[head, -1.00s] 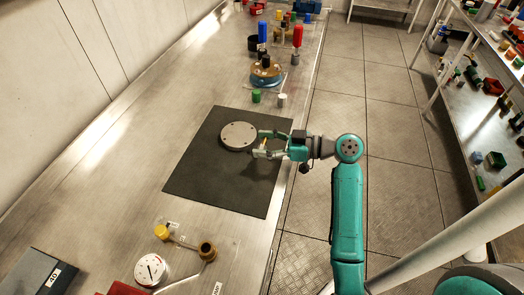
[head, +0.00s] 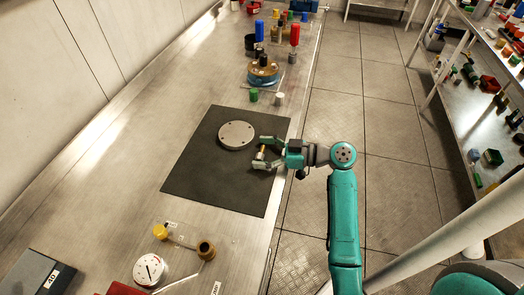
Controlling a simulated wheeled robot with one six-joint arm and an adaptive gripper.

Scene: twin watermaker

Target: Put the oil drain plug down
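The oil drain plug (head: 261,153), a small brass-coloured piece, is between the fingertips of my gripper, low over or on the dark mat (head: 205,180). Whether its underside touches the mat is hard to tell. My gripper (head: 264,152) reaches in from the right over the mat's right part. Its two fingers stand apart, one on the far side and one on the near side of the plug, with what looks like a gap around it.
A round grey flange (head: 237,135) lies on the mat, left of my gripper. Green (head: 254,95) and white (head: 279,98) caps stand beyond the mat. A yellow-knobbed fitting (head: 160,231) and a white dial (head: 150,270) are in front. The mat's left and near parts are clear.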

